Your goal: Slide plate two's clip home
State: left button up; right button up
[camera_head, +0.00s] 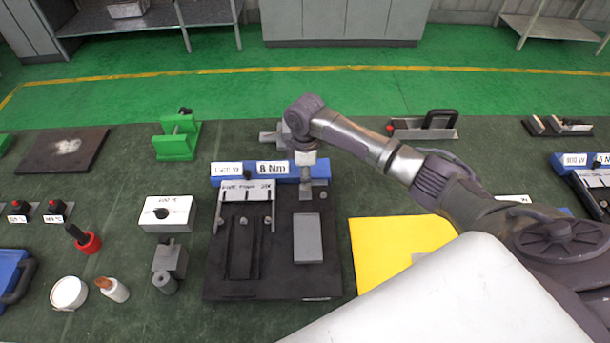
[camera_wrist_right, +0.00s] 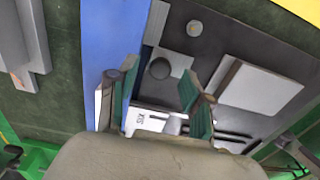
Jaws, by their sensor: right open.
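A black base plate (camera_head: 275,278) lies on the green bench in the middle of the head view. On its left half is a white strip with lettering (camera_head: 246,190), and on its right half a light grey block (camera_head: 307,238), also in the right wrist view (camera_wrist_right: 262,88). A small grey piece (camera_head: 314,190) at the plate's back right is partly under my right gripper (camera_head: 306,182); I cannot tell if it is the clip. In the wrist view a dark round knob (camera_wrist_right: 160,68) shows beyond the open, empty fingers of my right gripper (camera_wrist_right: 156,112). My left gripper is out of view.
A blue bar (camera_head: 228,181) with white labels, one reading 8 Nm, runs behind the plate. A white box with a black knob (camera_head: 168,214) and a grey block stand to the left. A yellow sheet (camera_head: 378,250) lies right, partly under my arm.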

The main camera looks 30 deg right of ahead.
jog(key=shift+f, duration=0.95)
grip_shut()
